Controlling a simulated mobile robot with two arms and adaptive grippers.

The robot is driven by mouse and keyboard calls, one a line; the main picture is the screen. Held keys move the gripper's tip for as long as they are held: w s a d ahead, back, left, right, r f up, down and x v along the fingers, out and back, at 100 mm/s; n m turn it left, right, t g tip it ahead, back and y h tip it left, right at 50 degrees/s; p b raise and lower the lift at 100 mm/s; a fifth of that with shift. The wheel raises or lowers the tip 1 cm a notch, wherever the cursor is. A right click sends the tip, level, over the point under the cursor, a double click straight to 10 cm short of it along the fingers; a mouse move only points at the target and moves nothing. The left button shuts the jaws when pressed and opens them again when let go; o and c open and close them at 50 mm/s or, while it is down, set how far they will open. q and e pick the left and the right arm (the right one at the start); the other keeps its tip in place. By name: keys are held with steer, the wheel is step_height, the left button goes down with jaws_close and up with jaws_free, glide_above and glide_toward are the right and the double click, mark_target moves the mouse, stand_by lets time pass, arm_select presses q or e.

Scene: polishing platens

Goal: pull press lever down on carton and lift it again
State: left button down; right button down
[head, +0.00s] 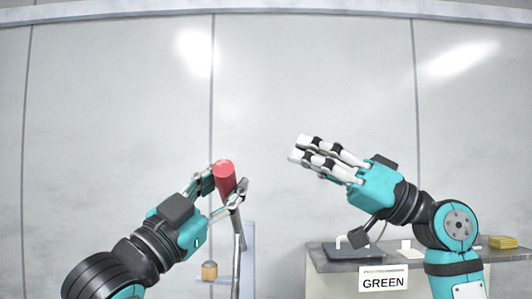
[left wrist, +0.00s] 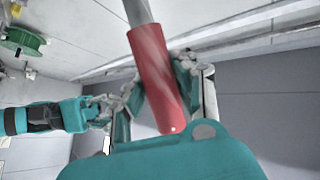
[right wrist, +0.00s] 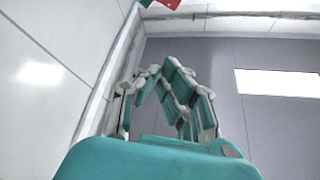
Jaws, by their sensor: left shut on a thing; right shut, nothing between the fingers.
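The press lever has a red cylindrical handle (head: 224,177) on a grey metal rod (head: 238,255). The handle points up in the head view, and the rod runs down from it. My left gripper (head: 222,190) is shut on the red handle; the handle also fills the middle of the left wrist view (left wrist: 158,75). My right gripper (head: 300,150) is raised to the right of the lever, shut and empty. Its closed fingers show in the right wrist view (right wrist: 172,70). No carton can be made out; the lower end of the rod is out of view.
A grey bench (head: 330,262) with a GREEN sign (head: 383,281) stands at the right. It carries a dark flat device (head: 352,251) and a yellow block (head: 502,242). A small tan object (head: 209,270) sits on a shelf left of the rod. A pale panelled wall (head: 300,90) is behind.

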steer(key=a, duration=0.9)
steer(key=shift+w+r, duration=0.2)
steer(key=shift+r, duration=0.2)
arm_select(q)
steer(key=shift+d, duration=0.1)
steer(key=shift+w+d, duration=0.15)
steer(key=shift+d, duration=0.2)
steer(key=c, duration=1)
jaws_free()
steer(key=shift+a, duration=0.6)
arm_select(e)
steer(key=shift+s+a+f+n+g, duration=0.1)
steer(key=shift+s+f+n+g, duration=0.35)
steer(key=shift+s+f, duration=0.4)
arm_select(q)
steer(key=shift+d, duration=0.15)
arm_select(e)
steer(key=shift+w+f, duration=0.1)
steer(key=shift+w, duration=0.05)
